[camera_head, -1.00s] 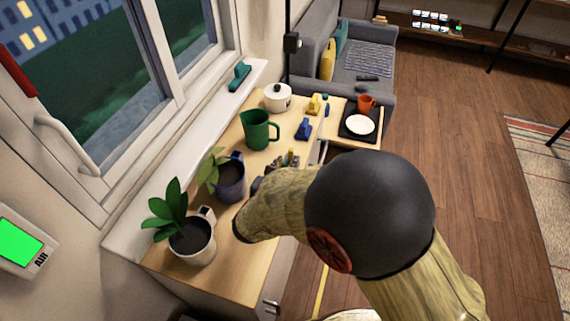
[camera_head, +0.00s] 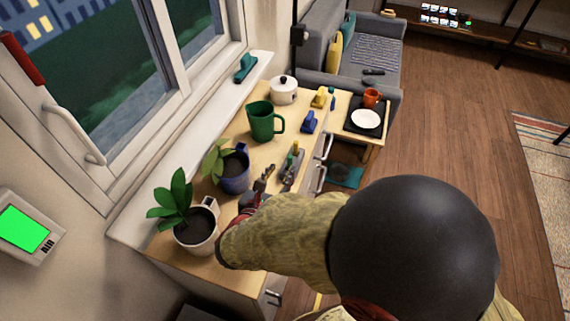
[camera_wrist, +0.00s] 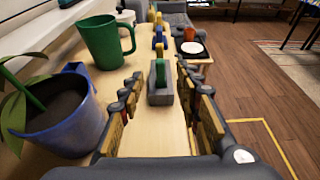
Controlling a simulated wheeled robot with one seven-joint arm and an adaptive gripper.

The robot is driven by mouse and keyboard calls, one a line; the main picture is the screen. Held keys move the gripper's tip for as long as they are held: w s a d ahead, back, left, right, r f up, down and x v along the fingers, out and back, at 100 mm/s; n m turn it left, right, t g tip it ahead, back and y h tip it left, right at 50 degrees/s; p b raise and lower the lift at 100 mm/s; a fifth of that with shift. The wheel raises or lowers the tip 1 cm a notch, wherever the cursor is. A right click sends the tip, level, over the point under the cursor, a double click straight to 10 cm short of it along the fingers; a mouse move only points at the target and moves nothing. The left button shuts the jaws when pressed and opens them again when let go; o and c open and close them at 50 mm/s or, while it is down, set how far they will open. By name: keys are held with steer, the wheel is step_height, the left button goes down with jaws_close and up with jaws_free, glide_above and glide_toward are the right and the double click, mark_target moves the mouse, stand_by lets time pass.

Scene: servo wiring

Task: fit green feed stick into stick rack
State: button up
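In the wrist view, a small grey block that looks like the stick rack (camera_wrist: 160,97) stands on the wooden counter. The green feed stick (camera_wrist: 160,73) stands upright at it and appears to sit in its slot; how deep I cannot tell. My gripper (camera_wrist: 159,84) is open, with one finger on each side of the view and the rack and stick ahead between them. No contact with the stick shows. In the head view my gripper (camera_head: 274,178) is low over the counter, and the rack is too small and cluttered there to make out clearly.
A blue pot with a plant (camera_wrist: 60,112) stands close left of my gripper. A green jug (camera_wrist: 103,42) is beyond it. A white potted plant (camera_head: 195,230), white lidded pot (camera_head: 283,90) and blue block (camera_head: 308,122) also stand on the counter (camera_head: 235,272). Open floor lies right.

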steer(key=shift+v, duration=1.25)
